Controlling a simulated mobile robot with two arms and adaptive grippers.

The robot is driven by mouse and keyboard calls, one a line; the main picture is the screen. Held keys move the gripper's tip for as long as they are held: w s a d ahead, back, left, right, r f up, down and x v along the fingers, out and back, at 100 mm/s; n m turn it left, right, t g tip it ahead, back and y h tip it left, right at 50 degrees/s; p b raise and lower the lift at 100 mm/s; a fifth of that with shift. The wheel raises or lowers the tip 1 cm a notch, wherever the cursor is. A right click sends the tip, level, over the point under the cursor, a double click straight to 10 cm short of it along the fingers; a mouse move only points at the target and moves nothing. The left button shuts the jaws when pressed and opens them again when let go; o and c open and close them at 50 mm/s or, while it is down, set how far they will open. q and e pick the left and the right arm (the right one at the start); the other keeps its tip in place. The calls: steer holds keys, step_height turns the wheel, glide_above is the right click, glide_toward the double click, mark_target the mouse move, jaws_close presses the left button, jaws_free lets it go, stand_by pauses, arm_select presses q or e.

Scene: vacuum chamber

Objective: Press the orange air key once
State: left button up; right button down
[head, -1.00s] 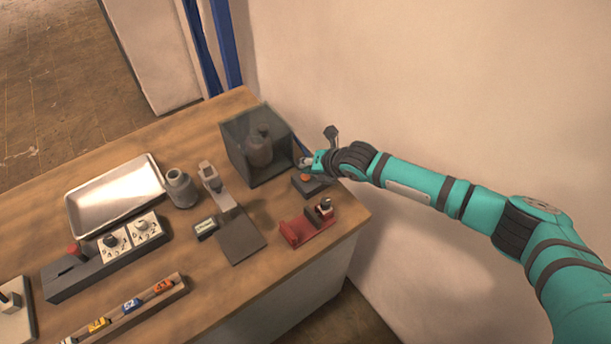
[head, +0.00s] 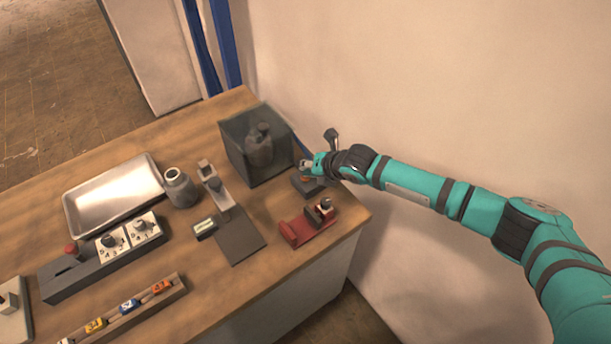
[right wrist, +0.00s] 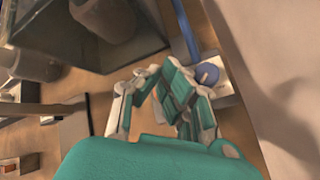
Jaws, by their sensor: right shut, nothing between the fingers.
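The orange air key (head: 305,179) is a small orange button on a dark block (head: 311,188) near the wall, right of the glass chamber. In the head view my right gripper (head: 305,165) is directly above the key and partly covers it. Whether the fingertips touch the key I cannot tell. The right gripper also shows in the right wrist view (right wrist: 165,78), its fingers together and empty. My left gripper is not in view.
The glass chamber (head: 235,150) with a dark jar inside stands close left of my gripper. A red fixture (head: 300,231) lies in front of the key block. A metal tray (head: 115,192) and a grey jar (head: 181,191) are farther left. The wall (head: 430,90) rises close behind.

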steer(key=shift+f, duration=0.3)
steer(key=shift+r, duration=0.15)
stand_by(0.3)
steer(key=shift+r+p, duration=0.55)
steer(key=shift+r, duration=0.25)
step_height(320, 180, up, 5)
steer(key=p, duration=0.4)
stand_by(0.6)
